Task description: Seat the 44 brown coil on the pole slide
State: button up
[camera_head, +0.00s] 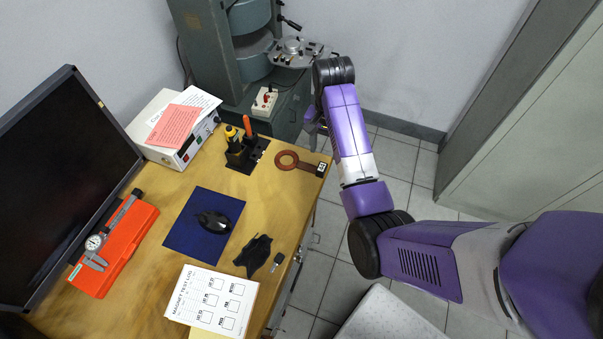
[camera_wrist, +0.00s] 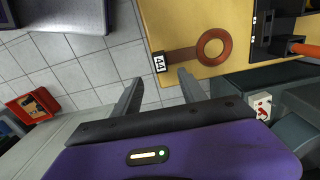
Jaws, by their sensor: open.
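The brown coil (camera_head: 287,159) is a flat ring on a strip handle with a black-and-white end tag. It lies on the wooden desk, tag at the desk's right edge. In the wrist view the coil (camera_wrist: 226,37) shows with its tag reading 44. My gripper (camera_wrist: 158,76) is open and empty; its fingertips are just short of the tag end in that view, apart from it. In the head view my arm mostly hides the gripper. A metal slide stage (camera_head: 303,52), seemingly the pole slide, sits by the grey magnet (camera_head: 207,60) at the back.
On the desk (camera_head: 178,184) are a black tool holder (camera_head: 241,158), a mouse on a blue mat (camera_head: 190,232), a red case (camera_head: 133,240) and a monitor (camera_head: 60,170). A switch box (camera_head: 265,102) stands below the magnet.

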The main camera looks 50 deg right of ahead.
aim_at(322, 167)
jog(key=shift+a+f+p, duration=0.15)
jog(key=shift+f+p, duration=0.15)
jog(key=shift+f, duration=1.65)
jog(key=shift+a+f+p, duration=0.1)
jog(key=shift+f+p, duration=0.15)
jog(key=shift+f, duration=1.65)
grip_shut()
